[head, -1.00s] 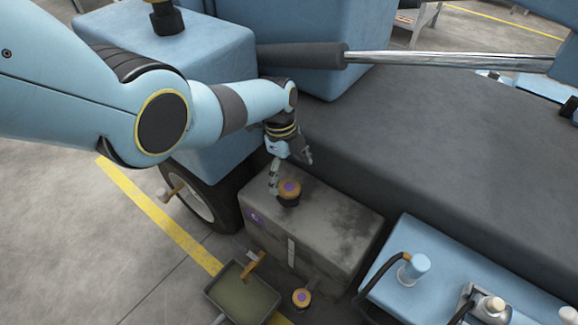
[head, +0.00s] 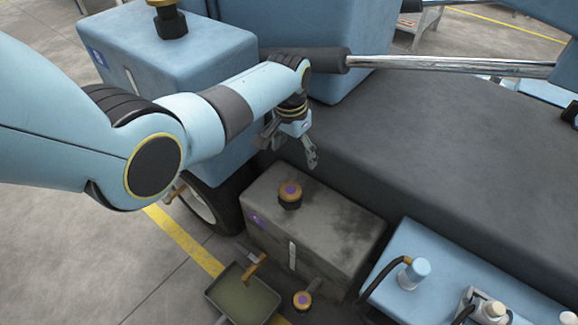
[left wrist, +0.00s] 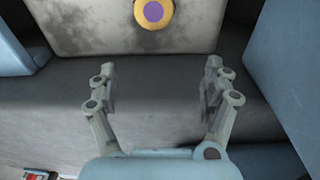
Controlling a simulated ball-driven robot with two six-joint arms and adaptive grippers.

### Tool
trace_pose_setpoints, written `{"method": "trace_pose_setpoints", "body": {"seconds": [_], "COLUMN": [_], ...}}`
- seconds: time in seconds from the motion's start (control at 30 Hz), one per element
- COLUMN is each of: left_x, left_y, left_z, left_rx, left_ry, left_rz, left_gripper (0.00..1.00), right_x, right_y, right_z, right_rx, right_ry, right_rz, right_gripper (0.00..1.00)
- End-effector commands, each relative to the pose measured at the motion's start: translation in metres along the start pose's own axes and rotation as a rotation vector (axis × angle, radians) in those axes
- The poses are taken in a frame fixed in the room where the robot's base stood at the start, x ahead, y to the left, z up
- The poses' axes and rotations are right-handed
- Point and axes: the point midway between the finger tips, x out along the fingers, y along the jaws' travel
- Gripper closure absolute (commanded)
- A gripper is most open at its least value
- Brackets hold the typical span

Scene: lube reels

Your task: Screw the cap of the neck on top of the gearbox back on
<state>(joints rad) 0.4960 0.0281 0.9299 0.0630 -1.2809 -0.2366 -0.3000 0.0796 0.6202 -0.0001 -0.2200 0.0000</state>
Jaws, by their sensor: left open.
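The gearbox (head: 325,228) is a grey, stained box below the dark machine body. An orange-brown cap with a purple centre (head: 290,192) sits on the dark neck on its top; it also shows in the left wrist view (left wrist: 153,12) at the upper edge. Whether its thread is tight cannot be told. My left gripper (head: 290,150) is open and empty, above and behind the cap, apart from it. In the left wrist view its two fingers (left wrist: 157,85) are spread with nothing between them. My right gripper is not in view.
A similar cap (head: 302,299) sits on a lower neck at the gearbox's front. A drain tray (head: 268,308) stands beside it on the floor. A blue unit with hoses (head: 440,255) is at the right. The dark machine body (head: 430,140) rises behind.

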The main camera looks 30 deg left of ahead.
Motion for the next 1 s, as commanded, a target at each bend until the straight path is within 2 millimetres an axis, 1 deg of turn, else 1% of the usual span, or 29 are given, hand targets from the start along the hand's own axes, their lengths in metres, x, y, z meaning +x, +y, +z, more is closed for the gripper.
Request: {"method": "trace_pose_setpoints", "body": {"seconds": [0.1, 0.23, 0.3, 0.4, 0.57, 0.67, 1.0], "left_x": [-0.009, -0.018, -0.018, -0.009, 0.002, 0.013, 0.079], "left_y": [0.003, 0.007, 0.011, 0.018, 0.020, 0.019, 0.015], "left_z": [0.003, 0.013, 0.021, 0.037, 0.045, 0.045, 0.044], "left_rx": [-0.231, -0.443, -0.483, -0.480, -0.478, -0.477, -0.477], "left_ry": [0.024, 0.057, 0.069, 0.063, 0.047, 0.046, 0.044], "left_rz": [-0.035, -0.068, -0.077, -0.076, -0.074, -0.074, -0.074], "left_gripper": [0.17, 0.17, 0.17, 0.17, 0.17, 0.17, 0.17], "right_x": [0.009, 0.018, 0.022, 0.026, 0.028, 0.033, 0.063], "right_y": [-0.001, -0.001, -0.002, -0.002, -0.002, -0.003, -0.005], "right_z": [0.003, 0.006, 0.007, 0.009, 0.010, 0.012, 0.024], "right_rx": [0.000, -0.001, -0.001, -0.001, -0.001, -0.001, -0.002], "right_ry": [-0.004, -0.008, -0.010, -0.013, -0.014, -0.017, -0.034], "right_rz": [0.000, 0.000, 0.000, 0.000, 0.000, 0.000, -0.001], "right_gripper": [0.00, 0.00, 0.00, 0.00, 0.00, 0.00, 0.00]}}
